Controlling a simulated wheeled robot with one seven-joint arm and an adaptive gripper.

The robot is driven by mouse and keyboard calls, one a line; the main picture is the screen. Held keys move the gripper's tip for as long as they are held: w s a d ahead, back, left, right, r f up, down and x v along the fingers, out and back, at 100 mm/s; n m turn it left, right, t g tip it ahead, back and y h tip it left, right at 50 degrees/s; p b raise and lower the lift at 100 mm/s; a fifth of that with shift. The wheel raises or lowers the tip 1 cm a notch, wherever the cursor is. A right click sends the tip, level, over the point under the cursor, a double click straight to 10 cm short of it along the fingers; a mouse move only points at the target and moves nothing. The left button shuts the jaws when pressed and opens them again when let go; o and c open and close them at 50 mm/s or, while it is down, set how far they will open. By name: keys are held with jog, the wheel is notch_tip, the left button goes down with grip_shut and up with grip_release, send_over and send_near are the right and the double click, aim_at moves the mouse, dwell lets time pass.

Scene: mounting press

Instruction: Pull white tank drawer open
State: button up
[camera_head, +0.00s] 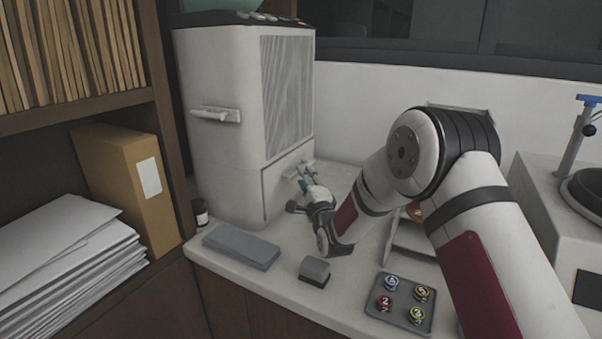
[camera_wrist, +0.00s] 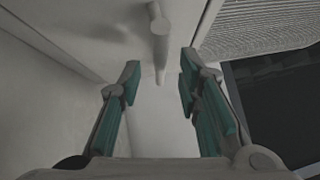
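The white tank drawer (camera_head: 276,193) is the low panel on the right face of the tall white machine (camera_head: 222,75). In the head view it looks closed, and its handle is mostly hidden by my gripper (camera_head: 305,172). In the wrist view a pale bar handle (camera_wrist: 159,45) stands out from the white front (camera_wrist: 148,120). My gripper (camera_wrist: 158,82) is open, with one teal-padded finger on each side of the handle's line. The handle's end lies between the fingertips in the picture. I see no contact, and the remaining depth is hard to judge.
Another handle (camera_head: 215,114) is on the machine's left face. A grey flat block (camera_head: 241,246), a small grey block (camera_head: 314,271) and a tray (camera_head: 383,309) of numbered round pieces lie on the counter. A shelf (camera_head: 75,115) with folders stands left.

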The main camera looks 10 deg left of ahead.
jog(key=shift+x, duration=2.15)
grip_shut()
